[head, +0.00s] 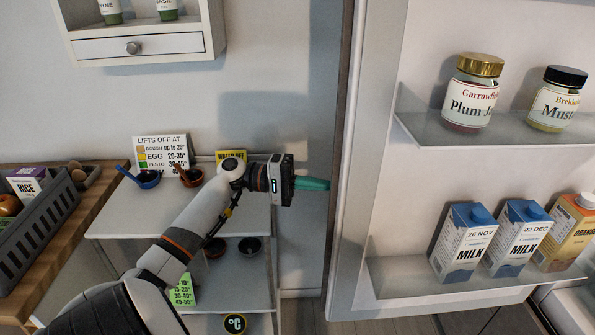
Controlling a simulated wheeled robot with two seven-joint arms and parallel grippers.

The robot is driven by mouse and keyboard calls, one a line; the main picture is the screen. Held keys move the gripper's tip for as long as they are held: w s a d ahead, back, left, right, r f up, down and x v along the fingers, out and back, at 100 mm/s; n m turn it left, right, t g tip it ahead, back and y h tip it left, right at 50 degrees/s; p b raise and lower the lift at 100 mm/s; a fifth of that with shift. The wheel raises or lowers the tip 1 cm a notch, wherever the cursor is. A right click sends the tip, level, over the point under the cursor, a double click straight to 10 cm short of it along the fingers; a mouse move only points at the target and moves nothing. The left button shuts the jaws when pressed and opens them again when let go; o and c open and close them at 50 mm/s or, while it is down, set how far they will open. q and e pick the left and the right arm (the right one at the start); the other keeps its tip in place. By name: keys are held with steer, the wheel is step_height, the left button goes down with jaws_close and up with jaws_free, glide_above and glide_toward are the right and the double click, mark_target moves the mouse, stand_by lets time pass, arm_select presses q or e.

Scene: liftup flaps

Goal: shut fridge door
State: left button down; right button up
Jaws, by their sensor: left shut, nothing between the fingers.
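The fridge door (380,150) stands open and fills the right half of the head view, its inner side with shelves facing me. My left arm reaches in from the lower left. My left gripper (325,184) is shut and empty, with its teal fingers pointing right at the door's left edge. The fingertips are at or very near that edge; I cannot tell whether they touch it or pass behind it. The fridge body is largely out of view. My right gripper is not in view.
The door's shelves hold a plum jam jar (472,95), a mustard jar (557,100), milk cartons (464,243) and an orange carton (570,233). A white shelf unit (110,222) with small bowls and signs stands behind my left arm. A grey crate (40,235) sits at left.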

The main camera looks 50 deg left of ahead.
mark_target(331, 198)
arm_select(q)
steer(key=shift+s+d+p, duration=0.2)
steer(key=shift+d+p, duration=0.05)
steer(key=shift+d, duration=0.6)
steer(key=shift+s+d+p, duration=0.15)
steer(key=shift+d+p, duration=0.15)
steer(key=shift+d, duration=0.6)
steer(key=shift+s+d+p, duration=0.2)
steer(key=shift+d+p, duration=0.05)
steer(key=shift+d, duration=0.6)
